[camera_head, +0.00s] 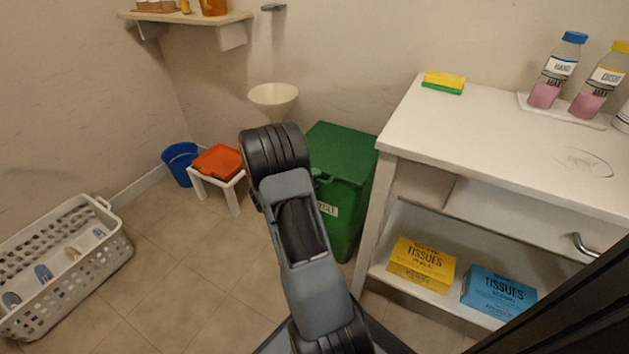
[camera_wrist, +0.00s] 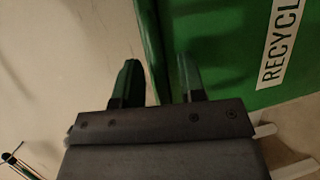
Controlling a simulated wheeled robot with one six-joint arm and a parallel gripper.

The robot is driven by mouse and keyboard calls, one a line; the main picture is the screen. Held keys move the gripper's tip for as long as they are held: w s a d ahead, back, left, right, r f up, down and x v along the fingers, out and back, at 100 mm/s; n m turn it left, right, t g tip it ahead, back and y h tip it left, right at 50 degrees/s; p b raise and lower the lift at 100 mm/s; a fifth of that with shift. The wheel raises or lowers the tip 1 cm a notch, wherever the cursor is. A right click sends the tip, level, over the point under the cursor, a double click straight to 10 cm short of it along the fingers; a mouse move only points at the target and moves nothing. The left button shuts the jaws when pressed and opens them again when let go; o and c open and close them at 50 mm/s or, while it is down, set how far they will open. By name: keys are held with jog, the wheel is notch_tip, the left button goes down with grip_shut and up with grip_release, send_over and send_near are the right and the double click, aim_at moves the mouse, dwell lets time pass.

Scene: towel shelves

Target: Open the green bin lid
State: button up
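The green bin (camera_head: 348,215) stands left of the white cabinet, with its flat green lid (camera_head: 342,142) down on top. My arm covers the bin's left part in the head view. In the wrist view the bin's green front (camera_wrist: 225,45) and its RECYCL label (camera_wrist: 280,45) lie sideways at the right. A lid edge strip (camera_wrist: 150,40) runs down between my two fingers. My gripper (camera_wrist: 160,75) is open and empty, one finger on each side of that strip. I cannot tell whether the fingers touch it.
The white cabinet (camera_head: 480,150) stands close on the bin's right, with tissue boxes (camera_head: 422,264) on its lower shelf. A small white stool (camera_head: 232,192) with an orange cloth (camera_head: 217,161) and a blue bucket (camera_head: 180,165) are to the left. A white basket (camera_head: 95,262) sits far left; floor between is clear.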

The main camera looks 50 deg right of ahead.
jog(key=shift+d, duration=0.15)
jog(key=shift+c, duration=0.4)
grip_shut()
